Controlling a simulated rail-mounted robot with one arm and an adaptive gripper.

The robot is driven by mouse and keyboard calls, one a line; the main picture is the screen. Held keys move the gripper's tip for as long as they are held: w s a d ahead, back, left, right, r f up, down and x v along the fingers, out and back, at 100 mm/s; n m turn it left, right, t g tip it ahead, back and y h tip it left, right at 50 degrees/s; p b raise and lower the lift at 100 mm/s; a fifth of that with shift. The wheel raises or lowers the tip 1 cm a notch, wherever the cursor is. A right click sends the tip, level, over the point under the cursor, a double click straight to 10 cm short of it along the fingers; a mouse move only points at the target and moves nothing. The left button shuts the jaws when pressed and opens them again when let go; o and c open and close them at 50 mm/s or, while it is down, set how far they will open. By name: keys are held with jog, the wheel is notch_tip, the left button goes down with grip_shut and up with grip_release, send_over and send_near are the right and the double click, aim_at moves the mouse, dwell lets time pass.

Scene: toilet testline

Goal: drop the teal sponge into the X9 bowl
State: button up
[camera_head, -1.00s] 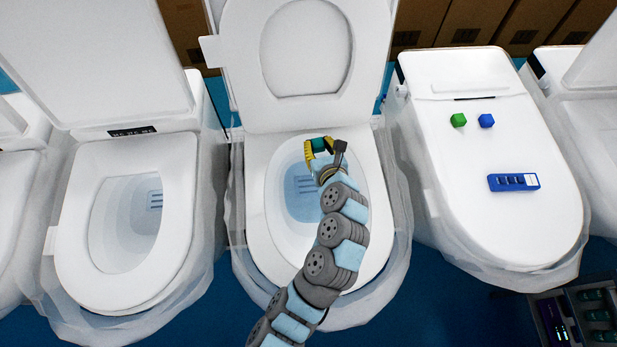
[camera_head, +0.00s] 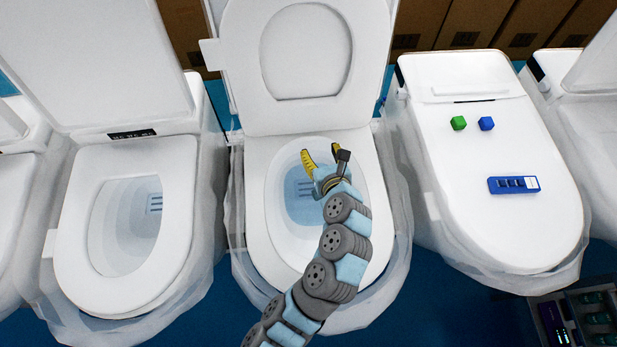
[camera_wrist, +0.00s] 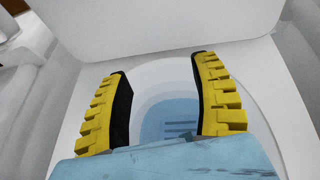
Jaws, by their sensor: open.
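The middle toilet bowl (camera_head: 304,200) is open, with its lid raised and pale blue water inside. I can read no X9 mark on it. My gripper (camera_head: 324,156) is over the back part of this bowl, its yellow-and-black fingers spread apart. In the wrist view, nothing sits between the fingers of my gripper (camera_wrist: 161,67), and the bowl's water (camera_wrist: 168,118) shows between them. The teal sponge is not visible in either current view; part of the bowl is hidden behind my arm and gripper.
Another open toilet (camera_head: 125,225) stands at left. A tray of bottles (camera_head: 585,315) is at lower right.

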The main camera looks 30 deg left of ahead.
jog(key=shift+v, duration=2.65)
